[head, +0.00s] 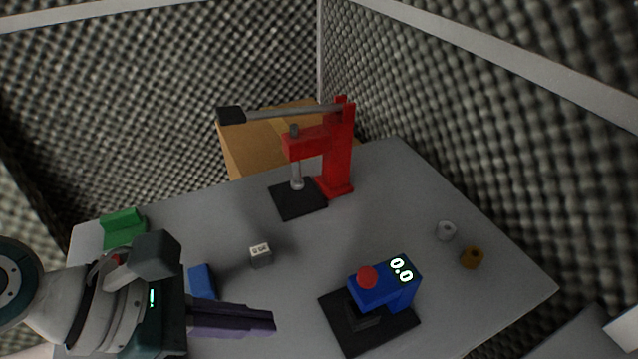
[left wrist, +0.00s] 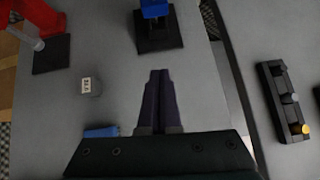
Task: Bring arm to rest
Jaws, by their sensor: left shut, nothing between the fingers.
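My left gripper (head: 272,322) reaches in from the left over the near part of the grey table (head: 385,185) in the head view. Its dark fingers are together and empty. In the left wrist view the closed fingers (left wrist: 158,75) point up the picture, over bare table, short of the blue device. My right gripper is in neither view.
A red lever press (head: 338,150) stands at the back. A blue device (head: 405,290) reading 0.0 is front right.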

